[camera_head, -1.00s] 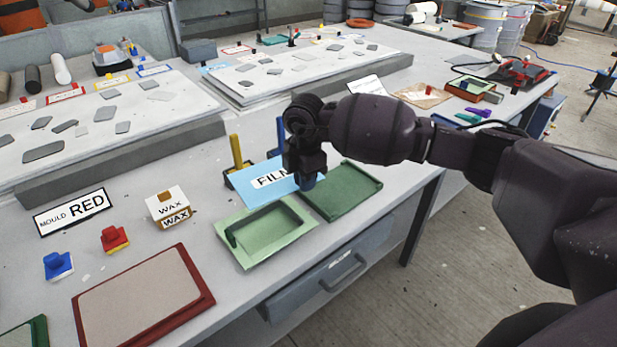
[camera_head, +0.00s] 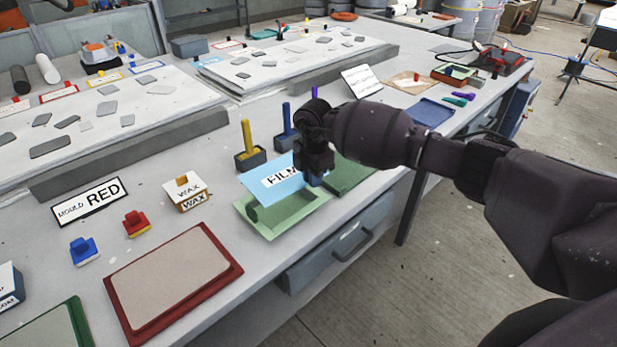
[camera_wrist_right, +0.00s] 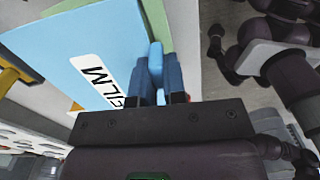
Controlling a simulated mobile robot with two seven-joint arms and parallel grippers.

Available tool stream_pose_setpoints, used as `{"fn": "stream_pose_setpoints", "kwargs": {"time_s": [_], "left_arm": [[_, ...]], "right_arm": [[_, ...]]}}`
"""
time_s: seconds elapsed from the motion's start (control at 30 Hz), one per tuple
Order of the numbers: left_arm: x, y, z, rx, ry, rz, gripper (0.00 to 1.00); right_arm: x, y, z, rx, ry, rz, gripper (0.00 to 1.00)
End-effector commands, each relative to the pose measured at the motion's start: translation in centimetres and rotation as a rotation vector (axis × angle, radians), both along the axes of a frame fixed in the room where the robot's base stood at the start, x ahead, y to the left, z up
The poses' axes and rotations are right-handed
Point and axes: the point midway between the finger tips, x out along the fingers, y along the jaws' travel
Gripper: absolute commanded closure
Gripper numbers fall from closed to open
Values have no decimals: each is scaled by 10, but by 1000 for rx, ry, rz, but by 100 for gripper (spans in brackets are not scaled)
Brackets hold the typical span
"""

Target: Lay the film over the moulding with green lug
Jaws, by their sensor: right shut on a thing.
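The film (camera_head: 262,185), a light blue sheet with a white FILM label, is held at its right end by my right gripper (camera_head: 314,180). In the right wrist view the blue fingers (camera_wrist_right: 156,82) are shut on the edge of the film (camera_wrist_right: 62,50). The film hangs tilted above the light green moulding (camera_head: 282,230) and hides its back part. A dark green lug (camera_head: 253,214) shows at the moulding's left end. Whether the film touches the moulding I cannot tell. My left gripper is not in view.
A darker green tray (camera_head: 350,175) lies right of the moulding. A yellow-handled tool (camera_head: 247,138) and a blue-handled one (camera_head: 287,122) stand behind.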

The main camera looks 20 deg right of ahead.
Motion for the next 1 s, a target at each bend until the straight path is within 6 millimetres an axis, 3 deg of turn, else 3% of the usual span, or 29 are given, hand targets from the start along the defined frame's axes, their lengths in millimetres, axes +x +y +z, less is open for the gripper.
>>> {"fn": "stream_pose_setpoints", "kwargs": {"time_s": [0.27, 0.83, 1.0], "left_arm": [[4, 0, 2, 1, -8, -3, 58], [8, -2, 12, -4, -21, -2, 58], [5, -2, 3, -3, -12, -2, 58]], "right_arm": [[3, -5, -1, 0, -1, 81, 100], [3, -5, 1, 0, -1, 84, 100], [3, -4, -13, 1, 0, 84, 100]]}}
